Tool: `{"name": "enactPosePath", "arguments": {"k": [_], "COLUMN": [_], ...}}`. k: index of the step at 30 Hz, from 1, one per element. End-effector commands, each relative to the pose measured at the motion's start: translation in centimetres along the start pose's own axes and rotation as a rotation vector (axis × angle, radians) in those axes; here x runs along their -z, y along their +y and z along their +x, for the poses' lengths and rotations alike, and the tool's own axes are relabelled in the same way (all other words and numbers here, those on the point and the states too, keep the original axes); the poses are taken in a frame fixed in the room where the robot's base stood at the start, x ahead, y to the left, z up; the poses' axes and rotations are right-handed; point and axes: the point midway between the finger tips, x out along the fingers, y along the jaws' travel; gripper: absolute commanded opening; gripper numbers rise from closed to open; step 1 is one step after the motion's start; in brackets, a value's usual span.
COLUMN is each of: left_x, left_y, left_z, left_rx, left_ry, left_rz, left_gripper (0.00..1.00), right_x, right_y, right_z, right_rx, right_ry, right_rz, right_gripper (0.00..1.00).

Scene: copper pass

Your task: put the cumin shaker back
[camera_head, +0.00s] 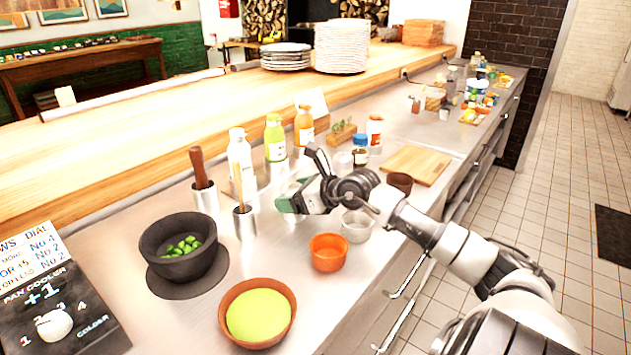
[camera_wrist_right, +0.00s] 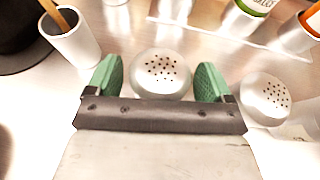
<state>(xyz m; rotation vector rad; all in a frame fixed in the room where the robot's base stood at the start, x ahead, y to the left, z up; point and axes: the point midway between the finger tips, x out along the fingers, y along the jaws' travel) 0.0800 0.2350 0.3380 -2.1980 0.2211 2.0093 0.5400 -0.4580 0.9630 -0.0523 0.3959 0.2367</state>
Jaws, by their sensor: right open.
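A shaker with a pale, pierced domed top (camera_wrist_right: 160,72) is between the two green fingers of my right gripper (camera_wrist_right: 158,82) in the right wrist view. The fingers are open on either side of it, with small gaps. A second similar shaker (camera_wrist_right: 266,97) stands to the right, outside the fingers. No label shows on either, so I cannot tell which is cumin. In the head view my right gripper (camera_head: 289,204) is low over the steel counter, and its hand hides most of what is there. My left gripper is out of view.
On the steel counter are a dark mortar (camera_head: 180,245), an orange bowl with green contents (camera_head: 260,313), a small orange bowl (camera_head: 328,252) and a clear cup (camera_head: 357,226). Utensil holders (camera_head: 244,222) and bottles (camera_head: 275,138) stand behind. A cutting board (camera_head: 416,163) lies right.

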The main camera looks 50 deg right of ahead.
Motion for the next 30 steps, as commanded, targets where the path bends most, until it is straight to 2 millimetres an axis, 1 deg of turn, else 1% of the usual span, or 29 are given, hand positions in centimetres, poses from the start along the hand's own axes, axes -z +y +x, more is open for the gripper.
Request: {"name": "enactPosePath", "arguments": {"k": [8,21,25,30], "left_x": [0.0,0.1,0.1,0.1], "left_y": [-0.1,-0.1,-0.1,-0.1], "left_z": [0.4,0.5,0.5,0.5], "left_rx": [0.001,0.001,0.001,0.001], "left_ry": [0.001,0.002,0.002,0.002], "left_rz": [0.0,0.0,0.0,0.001], "left_gripper": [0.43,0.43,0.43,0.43], "right_x": [0.2,0.0,0.0,0.0], "right_y": [0.1,0.1,0.1,0.1], "right_z": [-3.3,-9.7,-10.9,-11.5], "right_rx": [-0.002,-0.002,-0.001,-0.001], "right_ry": [0.003,-0.001,0.0,0.0], "right_rz": [0.001,0.001,0.0,-0.001], "right_gripper": [0.82,0.82,0.82,0.82]}}
